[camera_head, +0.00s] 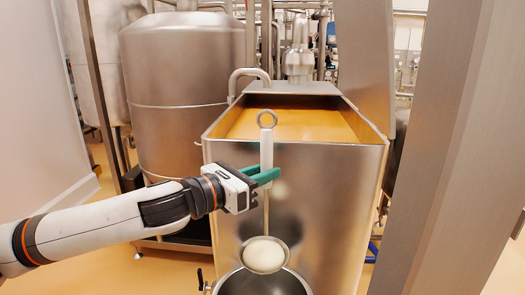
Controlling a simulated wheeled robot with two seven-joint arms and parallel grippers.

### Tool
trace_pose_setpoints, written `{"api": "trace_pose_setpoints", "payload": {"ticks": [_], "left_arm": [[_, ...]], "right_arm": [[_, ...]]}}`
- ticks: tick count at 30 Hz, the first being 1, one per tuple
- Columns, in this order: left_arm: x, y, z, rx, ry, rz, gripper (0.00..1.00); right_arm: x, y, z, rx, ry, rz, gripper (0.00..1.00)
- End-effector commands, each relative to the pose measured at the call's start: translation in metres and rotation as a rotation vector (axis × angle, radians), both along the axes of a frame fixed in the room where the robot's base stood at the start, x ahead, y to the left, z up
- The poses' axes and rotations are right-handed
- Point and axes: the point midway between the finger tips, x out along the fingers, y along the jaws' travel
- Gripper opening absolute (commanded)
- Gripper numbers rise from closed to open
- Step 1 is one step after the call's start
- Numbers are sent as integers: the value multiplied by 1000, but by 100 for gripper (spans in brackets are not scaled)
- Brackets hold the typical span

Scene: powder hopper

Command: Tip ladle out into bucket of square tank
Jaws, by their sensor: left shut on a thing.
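My left gripper (264,177), with green fingers, is shut on the upper handle of the ladle. The ladle (264,245) hangs in front of the square tank, its ring end up and its bowl down. The bowl holds a pale, whitish content (264,256). The bucket (236,286) is a round metal vessel at the bottom of the picture, in front of the tank. The ladle's bowl shows over the bucket's far rim; I cannot tell its height above it. The square tank (340,210) stands behind, open at the top. My right gripper is out of view.
A large round steel vessel (185,75) stands behind on the left. A wide grey upright panel (440,150) closes off the right side. A small valve handle (201,279) shows beside the bucket. Pale floor (100,255) is open at the lower left.

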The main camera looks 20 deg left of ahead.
Motion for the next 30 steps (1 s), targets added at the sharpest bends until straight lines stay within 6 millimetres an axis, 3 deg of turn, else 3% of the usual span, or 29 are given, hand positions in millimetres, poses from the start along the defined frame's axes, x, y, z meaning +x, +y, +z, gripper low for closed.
{"api": "trace_pose_setpoints", "payload": {"ticks": [30], "left_arm": [[-17, 61, -26, -441, -121, 3, 0]], "right_arm": [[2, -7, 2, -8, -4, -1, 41]]}}
